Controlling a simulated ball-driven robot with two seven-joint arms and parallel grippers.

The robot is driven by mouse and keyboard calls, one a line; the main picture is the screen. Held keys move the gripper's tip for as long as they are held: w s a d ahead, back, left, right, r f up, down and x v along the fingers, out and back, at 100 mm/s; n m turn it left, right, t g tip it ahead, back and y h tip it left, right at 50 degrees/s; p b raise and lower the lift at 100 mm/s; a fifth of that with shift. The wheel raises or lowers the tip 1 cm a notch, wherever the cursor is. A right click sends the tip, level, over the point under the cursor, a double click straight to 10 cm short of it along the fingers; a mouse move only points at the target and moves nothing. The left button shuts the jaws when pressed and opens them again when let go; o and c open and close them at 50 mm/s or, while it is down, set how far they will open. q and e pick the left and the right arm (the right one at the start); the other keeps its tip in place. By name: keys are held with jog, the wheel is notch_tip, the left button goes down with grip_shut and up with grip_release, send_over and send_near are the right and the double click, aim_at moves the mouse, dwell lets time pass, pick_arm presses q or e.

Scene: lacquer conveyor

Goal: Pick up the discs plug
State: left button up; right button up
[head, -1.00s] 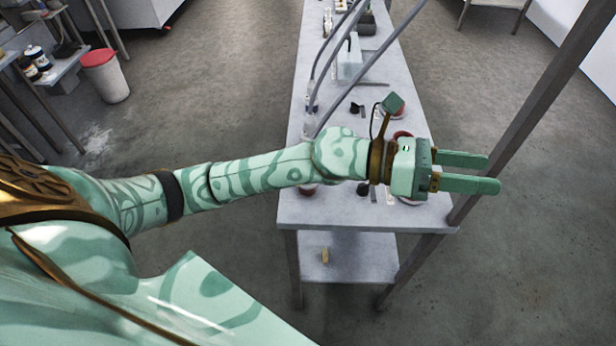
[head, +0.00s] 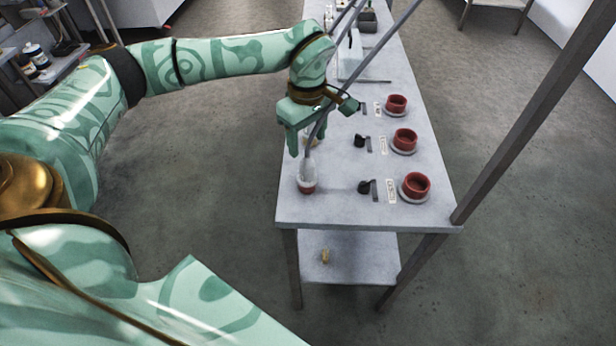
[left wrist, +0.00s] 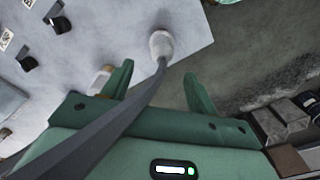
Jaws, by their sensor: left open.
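I cannot tell which thing is the discs plug. Small black pieces with grey strips lie on the grey table (head: 340,212) in the head view: a near one (head: 366,187) and a middle one (head: 360,141); two black pieces also show in the left wrist view (left wrist: 28,63). A pale, bottle-shaped piece with a reddish base (head: 307,178) stands at the near left; a pale tip shows in the left wrist view (left wrist: 161,44). My left gripper (head: 306,142) points down, open, above the table's left side, behind that piece. Its fingers (left wrist: 158,85) look empty. My right gripper is out of view.
Red cups on pale saucers line the right side: near (head: 415,186), middle (head: 405,139) and far (head: 396,104). White labels (head: 391,190) lie beside them.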

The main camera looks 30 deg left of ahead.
aim_at(307, 156)
pick_arm(q)
jog(key=f+b, duration=0.1)
jog(key=f, duration=0.6)
jog(key=shift+s+d+f+b, duration=0.15)
jog(key=shift+s+f+b, duration=0.05)
jog(key=shift+f+b, duration=0.15)
jog(key=shift+r, duration=0.1)
jog(key=shift+c, duration=0.3)
jog(key=c, duration=1.1)
jog(key=shift+r, duration=0.15)
